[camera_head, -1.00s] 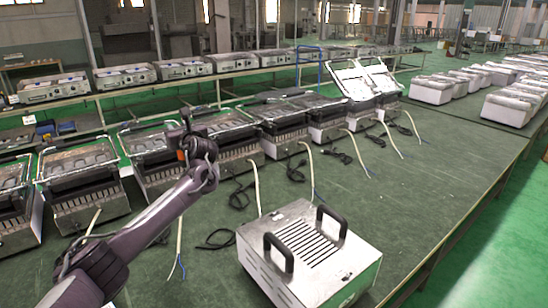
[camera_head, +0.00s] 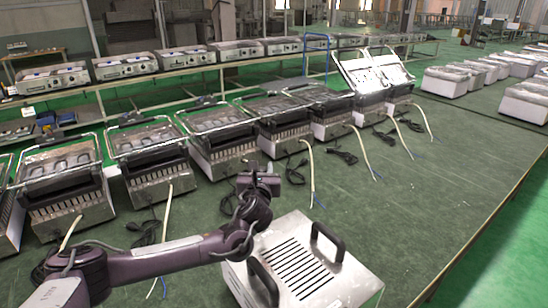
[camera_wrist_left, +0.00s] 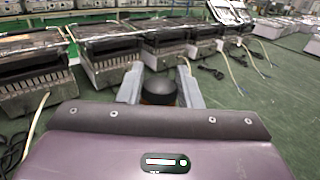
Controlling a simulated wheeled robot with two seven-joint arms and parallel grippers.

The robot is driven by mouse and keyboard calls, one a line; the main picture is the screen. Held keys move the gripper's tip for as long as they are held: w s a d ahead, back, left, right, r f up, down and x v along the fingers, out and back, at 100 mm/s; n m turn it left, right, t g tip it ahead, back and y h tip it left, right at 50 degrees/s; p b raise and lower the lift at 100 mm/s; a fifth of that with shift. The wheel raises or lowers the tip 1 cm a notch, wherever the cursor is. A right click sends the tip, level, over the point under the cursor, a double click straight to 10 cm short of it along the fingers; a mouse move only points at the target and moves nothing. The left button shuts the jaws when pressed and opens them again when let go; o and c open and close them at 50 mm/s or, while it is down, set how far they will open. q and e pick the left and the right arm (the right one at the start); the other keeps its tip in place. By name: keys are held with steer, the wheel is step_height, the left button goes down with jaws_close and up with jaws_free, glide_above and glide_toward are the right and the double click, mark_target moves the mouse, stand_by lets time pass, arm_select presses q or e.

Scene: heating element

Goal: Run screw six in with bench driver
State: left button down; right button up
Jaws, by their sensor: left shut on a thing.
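My left gripper (camera_head: 259,181) is beyond the back left part of a steel housing (camera_head: 345,283) with two black handles and a slotted top. In the left wrist view my left gripper (camera_wrist_left: 160,84) has its two grey fingers closed around a tool, apparently the bench driver (camera_wrist_left: 158,91), with a round black top and a brownish-orange band below. The tool's lower end is hidden. No screw can be made out, and I cannot tell whether the tool touches anything. My right gripper is not in view.
A row of grill-like appliances (camera_head: 150,165) with loose cords stands behind on the green bench (camera_head: 430,205). The bench right of the housing is clear. White units (camera_head: 452,83) stand at the far right. A rack (camera_head: 95,95) with more appliances runs along the back.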

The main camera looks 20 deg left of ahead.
arm_select(q)
steer(key=shift+w, duration=0.4)
steer(key=shift+s+r, duration=0.15)
steer(key=shift+r, duration=0.05)
steer(key=shift+s+r, duration=0.45)
steer(key=shift+s, duration=0.35)
steer(key=shift+w, duration=0.1)
steer(key=shift+w+f, duration=0.1)
steer(key=shift+w, duration=0.05)
steer(key=shift+d+f+b, duration=0.1)
steer(key=shift+f+b, duration=0.55)
steer(key=shift+f, duration=0.1)
step_height(320, 180, down, 3)
steer(key=shift+b, duration=1)
steer(key=shift+f, duration=0.25)
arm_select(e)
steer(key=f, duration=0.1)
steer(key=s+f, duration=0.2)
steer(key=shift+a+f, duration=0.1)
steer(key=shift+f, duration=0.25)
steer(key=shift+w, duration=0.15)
